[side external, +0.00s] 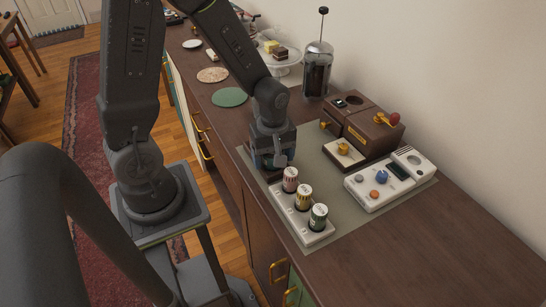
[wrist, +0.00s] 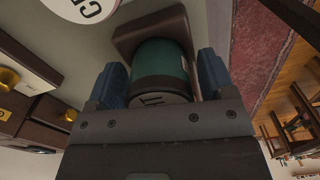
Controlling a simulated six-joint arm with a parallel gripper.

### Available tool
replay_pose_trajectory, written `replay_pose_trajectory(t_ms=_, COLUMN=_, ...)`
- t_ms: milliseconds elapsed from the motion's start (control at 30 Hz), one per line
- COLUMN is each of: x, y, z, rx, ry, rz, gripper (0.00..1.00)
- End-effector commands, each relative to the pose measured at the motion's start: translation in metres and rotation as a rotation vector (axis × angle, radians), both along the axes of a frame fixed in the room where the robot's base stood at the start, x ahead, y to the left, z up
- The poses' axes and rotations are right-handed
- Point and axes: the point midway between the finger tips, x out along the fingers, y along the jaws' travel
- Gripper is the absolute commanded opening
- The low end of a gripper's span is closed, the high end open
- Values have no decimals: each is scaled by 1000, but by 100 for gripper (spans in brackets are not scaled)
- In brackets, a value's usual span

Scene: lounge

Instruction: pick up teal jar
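The teal jar (wrist: 160,66) stands between the blue fingers of my gripper (wrist: 163,82) in the wrist view, its pale lid toward the camera. The fingers straddle it with what looks like a thin gap on each side, so my gripper appears open around it. A dark brown block or tray (wrist: 126,38) shows beneath or beside the jar. In the side view my gripper (side external: 272,158) is low over the grey mat and hides most of the jar, so contact is not clear there.
A white tray (side external: 283,212) with red, yellow and green jars stands right in front of my gripper. A brown machine (side external: 370,140) and a white control panel (side external: 362,192) stand to the right. A glass press (side external: 317,75) stands behind. The counter's front right is clear.

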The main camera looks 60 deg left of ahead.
Motion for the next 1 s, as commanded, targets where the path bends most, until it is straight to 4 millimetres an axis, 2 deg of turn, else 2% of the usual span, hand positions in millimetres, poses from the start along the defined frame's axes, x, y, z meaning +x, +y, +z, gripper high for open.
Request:
replay_pose_trajectory(t_ms=67, x=0, y=0, z=0, rx=0, ry=0, rz=0, gripper=68)
replay_pose_trajectory(t_ms=500, x=0, y=0, z=0, rx=0, ry=-1, rz=0, gripper=27)
replay_pose_trajectory(t_ms=767, x=1, y=0, z=3, rx=1, ry=-3, rz=0, gripper=27)
replay_pose_trajectory(t_ms=867, x=2, y=0, z=13, rx=1, ry=-6, rz=0, gripper=27)
replay_pose_trajectory(t_ms=1000, x=2, y=0, z=38, rx=0, ry=-10, rz=0, gripper=27)
